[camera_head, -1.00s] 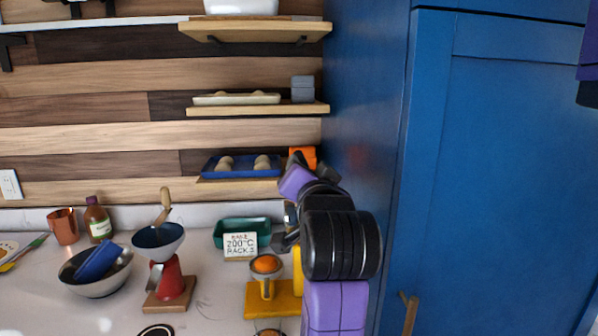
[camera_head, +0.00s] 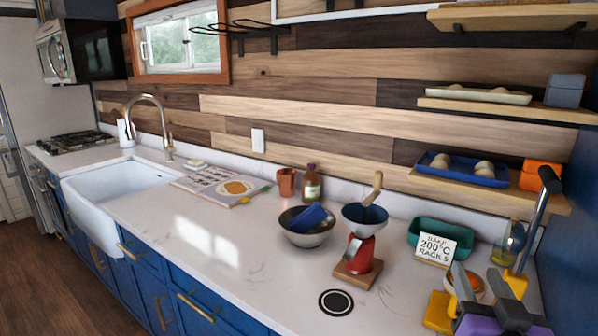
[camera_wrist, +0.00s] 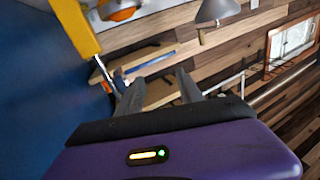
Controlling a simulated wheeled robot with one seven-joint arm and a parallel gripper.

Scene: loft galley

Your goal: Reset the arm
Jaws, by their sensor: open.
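My gripper (camera_head: 478,277) is at the bottom right of the head view, with its purple body below and two grey fingers pointing up. It is open, and I see nothing between the fingers. In the wrist view the open fingers (camera_wrist: 158,88) point toward the plank wall and shelves. In the head view my gripper overlaps the yellow citrus press (camera_head: 438,312) and partly hides it. The press has a raised lever with a black handle (camera_head: 547,182). I cannot tell whether gripper and press touch. The press's yellow post (camera_wrist: 75,25) also shows close in the wrist view.
A sign (camera_head: 436,249) leans by a green dish (camera_head: 462,234). A red grinder (camera_head: 361,254), a steel bowl (camera_head: 309,236), a bottle (camera_head: 311,184) and a copper cup (camera_head: 287,182) stand leftward. Shelves (camera_head: 500,108) hang above; a blue cabinet side (camera_head: 568,255) bounds the right. The left counter is mostly clear.

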